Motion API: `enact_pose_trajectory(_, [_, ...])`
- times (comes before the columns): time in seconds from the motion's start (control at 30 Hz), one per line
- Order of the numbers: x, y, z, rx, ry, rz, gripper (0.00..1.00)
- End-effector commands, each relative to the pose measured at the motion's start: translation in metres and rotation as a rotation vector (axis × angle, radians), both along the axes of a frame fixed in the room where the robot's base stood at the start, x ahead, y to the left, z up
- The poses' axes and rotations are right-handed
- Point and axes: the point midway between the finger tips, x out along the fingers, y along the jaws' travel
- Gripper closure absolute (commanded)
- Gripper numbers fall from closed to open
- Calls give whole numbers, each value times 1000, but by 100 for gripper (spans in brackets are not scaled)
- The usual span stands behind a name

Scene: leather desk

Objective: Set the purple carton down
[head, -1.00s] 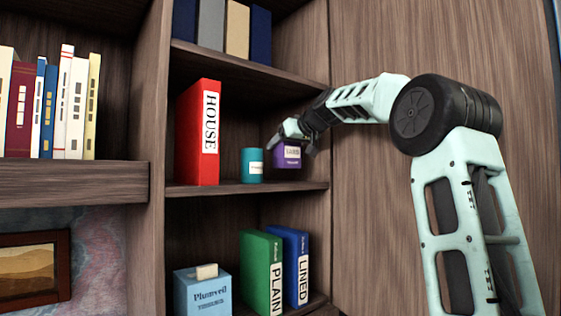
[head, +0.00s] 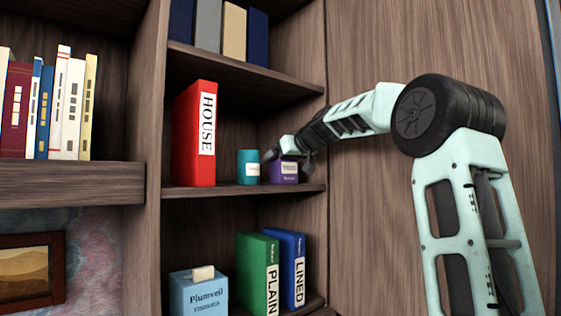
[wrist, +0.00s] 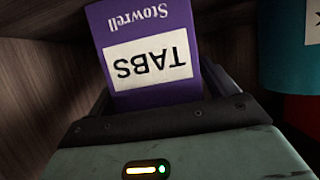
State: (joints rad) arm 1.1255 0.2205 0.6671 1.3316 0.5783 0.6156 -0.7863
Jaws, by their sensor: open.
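The purple carton (head: 284,176) stands upright on the middle shelf, just right of a teal canister (head: 249,167). In the wrist view the carton (wrist: 150,60) fills the upper middle, with its white TABS label upside down. My gripper (head: 288,158) is open at the carton, with a finger showing on either side of its upper part. The canister (wrist: 290,45) is at the right edge there.
A red HOUSE binder (head: 196,135) stands left of the canister. The shelf board (head: 230,190) runs beneath them, and the bookcase's side wall (head: 312,140) is close on the right. Green (head: 258,272) and blue (head: 293,268) binders and a tissue box (head: 198,292) are below.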

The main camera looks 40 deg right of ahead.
Motion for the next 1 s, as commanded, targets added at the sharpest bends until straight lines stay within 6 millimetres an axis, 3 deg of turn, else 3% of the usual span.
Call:
enact_pose_trajectory(0.17, [0, 0, 5, 0, 0, 0, 15])
enact_pose_trajectory(0.37, [-33, 1, 11, -6, -2, -4, 15])
enact_pose_trajectory(0.7, [-94, 5, 39, -3, -1, -2, 15])
enact_pose_trajectory(1.0, [-111, 6, 48, 0, 0, -1, 15])
